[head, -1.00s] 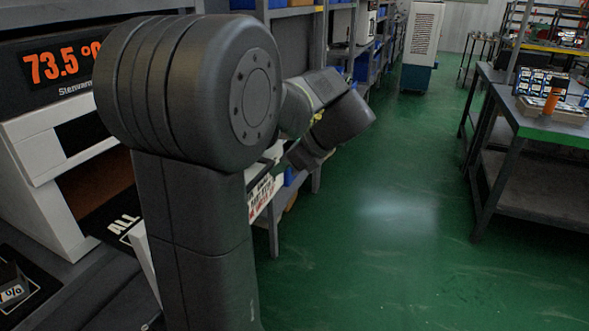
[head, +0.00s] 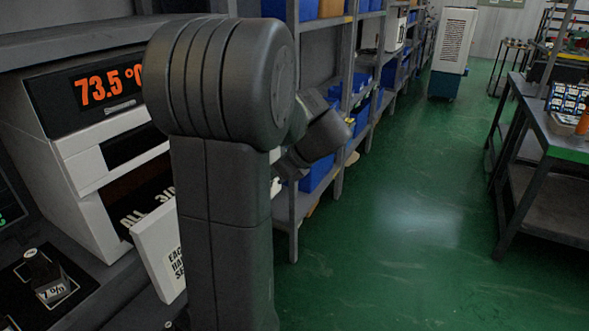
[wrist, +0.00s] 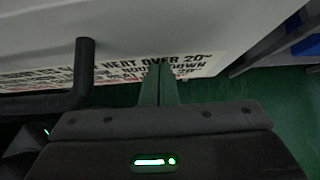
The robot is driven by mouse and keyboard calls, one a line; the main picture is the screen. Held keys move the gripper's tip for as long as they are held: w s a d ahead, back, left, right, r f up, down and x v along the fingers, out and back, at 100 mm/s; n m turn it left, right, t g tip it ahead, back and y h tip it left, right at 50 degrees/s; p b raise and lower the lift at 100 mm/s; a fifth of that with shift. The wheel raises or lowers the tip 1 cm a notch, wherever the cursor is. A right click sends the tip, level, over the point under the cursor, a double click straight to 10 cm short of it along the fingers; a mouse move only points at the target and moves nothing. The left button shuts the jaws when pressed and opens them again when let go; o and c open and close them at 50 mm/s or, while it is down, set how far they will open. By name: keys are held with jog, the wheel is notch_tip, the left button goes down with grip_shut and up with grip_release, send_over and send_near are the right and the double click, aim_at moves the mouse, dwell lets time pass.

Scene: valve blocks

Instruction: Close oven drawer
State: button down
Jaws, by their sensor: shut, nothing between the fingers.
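The white oven (head: 58,140) with an orange 73.5 °C display stands on the bench at the left of the head view. Its drawer is open. The white drawer front (head: 158,243) with a printed label juts out, partly hidden behind my arm. In the wrist view the white drawer front (wrist: 130,22) fills the top, with the label (wrist: 205,62) and a dark bar handle (wrist: 82,78) at left. My gripper (wrist: 160,70) is shut and empty, its fingertips over the label, right of the handle. I cannot tell whether they touch the front. My arm hides the fingers in the head view.
A small block on a black pad (head: 45,275) lies on the bench at lower left. Shelves with blue bins (head: 318,172) stand behind my arm. A steel workbench (head: 545,195) is at right. The green floor (head: 400,240) between is clear.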

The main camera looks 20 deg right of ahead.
jog(key=w+a+p, duration=0.2)
jog(key=w+a, duration=0.1)
jog(key=w, duration=0.1)
jog(key=w+a+p, duration=0.3)
jog(key=w+a, duration=0.1)
jog(key=w+a+p, duration=0.2)
jog(key=w+a, duration=0.2)
jog(key=w, duration=0.1)
jog(key=shift+w+a+r+p, duration=0.1)
jog(key=shift+r+p, duration=0.05)
jog(key=shift+p, duration=0.15)
jog(key=shift+r, duration=0.1)
jog(key=s+d, duration=0.2)
jog(key=s+d+r, duration=0.1)
jog(key=s, duration=0.1)
jog(key=shift+s+d+p, duration=0.15)
jog(key=shift+d+p, duration=0.15)
jog(key=shift+d, duration=0.1)
jog(key=v, duration=0.8)
jog(key=shift+a, duration=0.15)
